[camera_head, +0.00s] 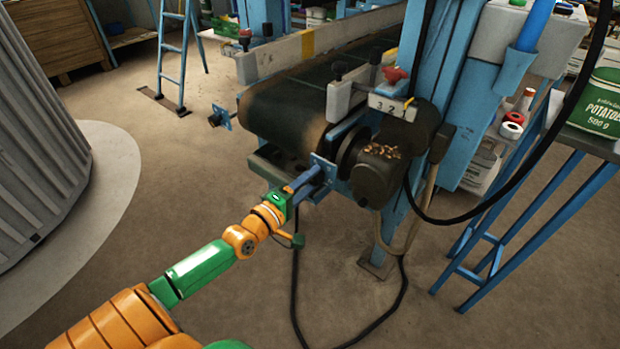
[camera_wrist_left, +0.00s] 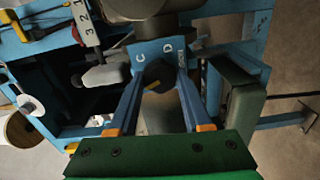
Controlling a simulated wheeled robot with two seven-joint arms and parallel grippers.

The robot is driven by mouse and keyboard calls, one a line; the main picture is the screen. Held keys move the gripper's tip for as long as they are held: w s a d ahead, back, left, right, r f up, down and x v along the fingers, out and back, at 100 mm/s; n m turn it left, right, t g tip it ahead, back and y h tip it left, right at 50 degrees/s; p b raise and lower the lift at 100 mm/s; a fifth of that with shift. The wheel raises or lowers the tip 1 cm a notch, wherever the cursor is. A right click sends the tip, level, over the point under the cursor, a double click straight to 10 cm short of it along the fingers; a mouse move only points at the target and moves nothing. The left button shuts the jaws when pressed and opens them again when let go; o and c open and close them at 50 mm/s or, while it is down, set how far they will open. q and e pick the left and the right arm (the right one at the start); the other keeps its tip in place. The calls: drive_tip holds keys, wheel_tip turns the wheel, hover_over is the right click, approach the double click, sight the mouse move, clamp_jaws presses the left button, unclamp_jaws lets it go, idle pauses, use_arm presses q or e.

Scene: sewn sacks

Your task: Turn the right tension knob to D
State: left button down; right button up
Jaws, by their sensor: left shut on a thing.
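The right tension knob (camera_wrist_left: 158,72) is dark with a short yellow mark and sits at a blue plate (camera_wrist_left: 158,49) with the white letters C and D. C is at the left and D at the right in the left wrist view. The yellow mark lies slanted; which letter it points to is unclear. My left gripper (camera_head: 318,172) reaches the blue plate (camera_head: 323,162) at the near end of the conveyor. Its two blue fingers are shut on the knob, one on each side. The knob is hidden by the fingers in the head view. My right gripper is not in view.
The dark conveyor belt (camera_head: 290,103) runs behind the plate. Another blue plate with a knob (camera_head: 220,117) is at the belt's left side. A dark motor housing (camera_head: 378,178) and a hanging black cable (camera_head: 297,290) are close by. Open floor (camera_head: 200,150) lies left.

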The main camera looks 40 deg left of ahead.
use_arm(q)
drive_tip(key=m+p, duration=0.5)
drive_tip(key=m, duration=1.2)
drive_tip(key=shift+d+r, duration=0.1)
drive_tip(key=m+p, duration=0.1)
drive_tip(key=m, duration=0.4)
drive_tip(key=shift+m, duration=0.4)
drive_tip(key=m, duration=0.5)
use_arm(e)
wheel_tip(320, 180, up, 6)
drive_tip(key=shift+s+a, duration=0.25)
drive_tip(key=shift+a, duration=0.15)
use_arm(q)
drive_tip(key=shift+d+m, duration=0.1)
drive_tip(key=shift+m, duration=0.3)
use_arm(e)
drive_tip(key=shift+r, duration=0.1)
use_arm(q)
drive_tip(key=shift+c, duration=1.7)
unclamp_jaws()
